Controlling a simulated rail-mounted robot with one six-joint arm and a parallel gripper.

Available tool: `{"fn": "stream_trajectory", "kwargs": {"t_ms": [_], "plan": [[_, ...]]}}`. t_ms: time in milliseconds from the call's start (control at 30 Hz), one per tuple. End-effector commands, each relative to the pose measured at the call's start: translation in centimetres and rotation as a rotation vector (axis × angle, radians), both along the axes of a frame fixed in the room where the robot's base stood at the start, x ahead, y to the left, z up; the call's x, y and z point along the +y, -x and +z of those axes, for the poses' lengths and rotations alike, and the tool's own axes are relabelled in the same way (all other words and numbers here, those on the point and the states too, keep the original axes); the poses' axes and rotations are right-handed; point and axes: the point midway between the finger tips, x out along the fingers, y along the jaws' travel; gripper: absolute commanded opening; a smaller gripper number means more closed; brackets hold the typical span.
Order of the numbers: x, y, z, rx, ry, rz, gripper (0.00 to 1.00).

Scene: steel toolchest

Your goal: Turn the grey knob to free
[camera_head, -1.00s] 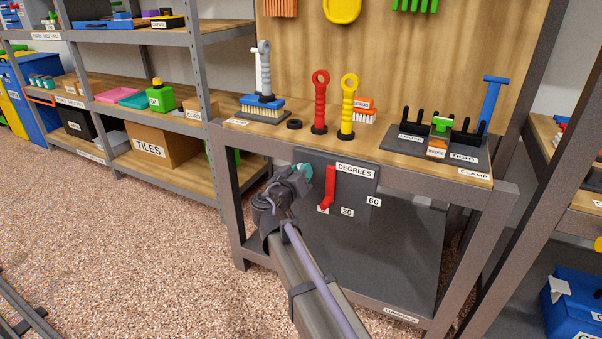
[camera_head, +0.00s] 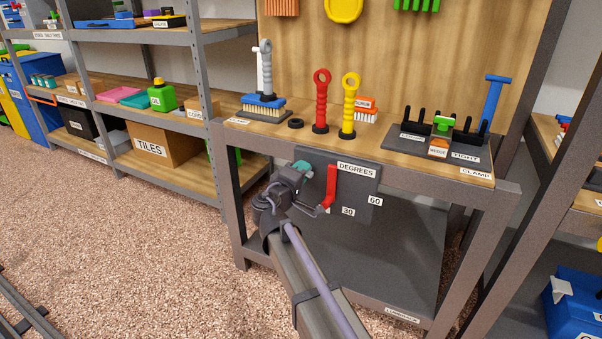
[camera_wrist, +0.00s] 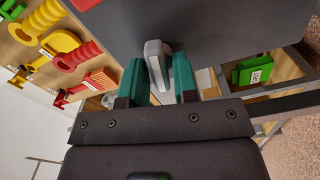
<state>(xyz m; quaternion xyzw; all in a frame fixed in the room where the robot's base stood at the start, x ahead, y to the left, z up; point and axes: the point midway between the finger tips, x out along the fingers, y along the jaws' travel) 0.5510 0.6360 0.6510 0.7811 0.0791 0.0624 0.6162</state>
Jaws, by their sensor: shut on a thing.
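The grey knob (camera_wrist: 157,64) shows in the wrist view as a light grey, narrow grip standing out from a dark panel (camera_wrist: 215,22). My gripper (camera_wrist: 160,80) has its two teal fingers on either side of the knob and is shut on it. In the head view my gripper (camera_head: 303,169) is at the left part of the dark panel (camera_head: 358,190) under the workbench top. My wrist hides the knob there. A red lever (camera_head: 331,187) stands upright on the panel just right of my gripper, near the labels DEGREES, 30 and 60.
The bench top (camera_head: 285,128) above carries a brush (camera_head: 263,105), red (camera_head: 320,100) and yellow (camera_head: 348,105) ring-handled tools, and a clamp fixture (camera_head: 440,140). A bench leg (camera_head: 233,215) stands left of my arm.

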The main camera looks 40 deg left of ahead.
Motion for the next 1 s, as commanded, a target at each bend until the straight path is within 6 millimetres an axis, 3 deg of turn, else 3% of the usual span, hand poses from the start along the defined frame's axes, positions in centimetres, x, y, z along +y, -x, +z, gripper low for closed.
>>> {"fn": "stream_trajectory", "kwargs": {"t_ms": [400,967,1000], "plan": [[-0.06,0.09,-0.16,-0.042,0.212,-0.001,0.04],[-0.06,0.1,-0.17,-0.049,0.245,-0.001,0.04],[-0.06,0.1,-0.17,-0.049,0.245,-0.001,0.29]]}}
